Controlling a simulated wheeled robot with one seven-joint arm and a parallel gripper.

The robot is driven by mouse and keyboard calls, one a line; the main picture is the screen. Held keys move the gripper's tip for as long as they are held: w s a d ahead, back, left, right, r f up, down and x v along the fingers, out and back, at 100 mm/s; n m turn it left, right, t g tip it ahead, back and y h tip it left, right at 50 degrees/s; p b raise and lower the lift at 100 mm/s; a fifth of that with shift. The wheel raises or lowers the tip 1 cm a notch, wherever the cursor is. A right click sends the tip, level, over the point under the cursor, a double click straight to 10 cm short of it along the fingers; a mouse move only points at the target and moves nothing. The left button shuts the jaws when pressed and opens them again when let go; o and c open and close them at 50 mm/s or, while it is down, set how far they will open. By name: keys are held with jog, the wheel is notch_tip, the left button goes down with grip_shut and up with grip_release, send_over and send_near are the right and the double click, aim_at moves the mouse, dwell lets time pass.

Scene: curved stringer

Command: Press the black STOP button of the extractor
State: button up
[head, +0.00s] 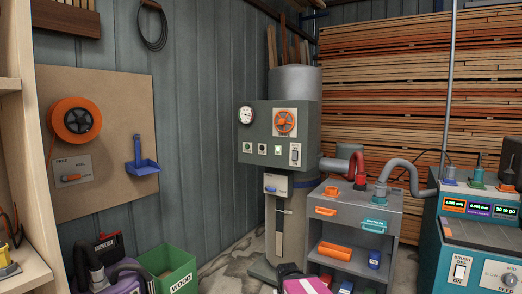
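The extractor is a grey-green cabinet (254,124) with a silver drum (295,82) on top, against the back wall near the middle of the head view. Its front has a round white gauge (245,115), an orange handwheel (285,121) and a row of small controls below them. In that row, a dark button on a pale plate (262,149) looks like the black STOP button; its lettering is too small to read. Small round greenish controls sit on either side of it, and a white rocker switch (295,154) is at the right.
A grey drawer cart (350,212) with hoses stands right of the extractor. A teal machine (480,235) is at the far right. A green WOOD crate (172,268) and a purple vacuum (125,283) stand at lower left. Bare floor (225,270) shows before the extractor.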

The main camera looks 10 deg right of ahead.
grip_shut()
dwell(1.5)
